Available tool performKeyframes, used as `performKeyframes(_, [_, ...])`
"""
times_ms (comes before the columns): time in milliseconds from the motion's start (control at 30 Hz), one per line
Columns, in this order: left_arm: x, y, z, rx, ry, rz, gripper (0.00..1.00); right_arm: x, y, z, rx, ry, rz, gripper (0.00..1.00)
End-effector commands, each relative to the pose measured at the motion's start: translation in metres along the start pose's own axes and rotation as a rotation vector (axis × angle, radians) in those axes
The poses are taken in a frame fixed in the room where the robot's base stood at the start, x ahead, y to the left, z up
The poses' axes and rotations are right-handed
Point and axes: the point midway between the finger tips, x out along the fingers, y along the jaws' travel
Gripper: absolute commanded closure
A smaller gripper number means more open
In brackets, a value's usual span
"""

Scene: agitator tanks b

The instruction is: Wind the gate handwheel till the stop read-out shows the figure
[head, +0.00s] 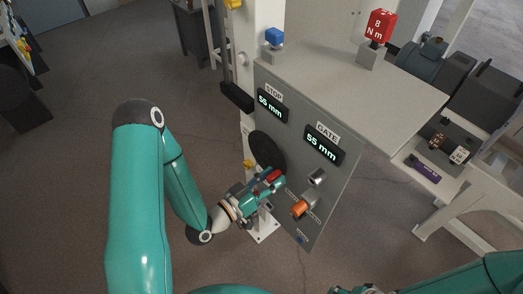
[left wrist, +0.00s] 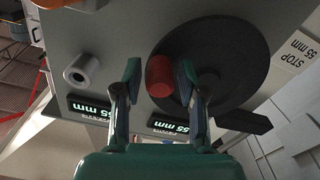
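The grey panel (head: 325,195) carries the STOP read-out (head: 272,105) and the GATE read-out (head: 324,144); both show 55 mm. The dark round handwheel (head: 266,149) is on the panel's left side, partly behind my left gripper. It fills the upper right of the left wrist view (left wrist: 245,55). Its red handle (left wrist: 159,76) stands between the fingers of my left gripper (head: 277,181), which also shows in the left wrist view (left wrist: 160,78). The fingers look open, with a narrow gap on each side of the handle. Only a sliver of my right gripper's end shows at the bottom edge.
A grey knob (head: 317,178) and an orange handle (head: 300,208) stick out from the panel, right of my left gripper. A red 8 N m block (head: 381,25) and a blue block (head: 274,36) stand on the top. A white post (head: 258,30) rises behind.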

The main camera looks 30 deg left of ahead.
Motion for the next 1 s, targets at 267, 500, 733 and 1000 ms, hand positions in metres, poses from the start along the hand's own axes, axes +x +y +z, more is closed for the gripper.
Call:
performKeyframes(267, [0.000,0.000,0.000,0.000,0.000,0.000,1.00,0.000,0.000,0.000,0.000,0.000,0.000,0.42])
performKeyframes(500, [0.000,0.003,-0.011,-0.116,-0.001,0.000,1.00,-0.010,-0.004,0.000,0.000,0.000,0.000,0.42])
performKeyframes(733, [0.000,0.005,-0.026,-0.361,-0.001,-0.001,1.00,-0.023,-0.008,0.000,0.000,0.000,0.000,0.42])
performKeyframes(1000, [0.000,0.005,-0.027,-0.423,-0.001,-0.001,1.00,-0.024,-0.009,0.000,0.000,0.000,0.000,0.42])
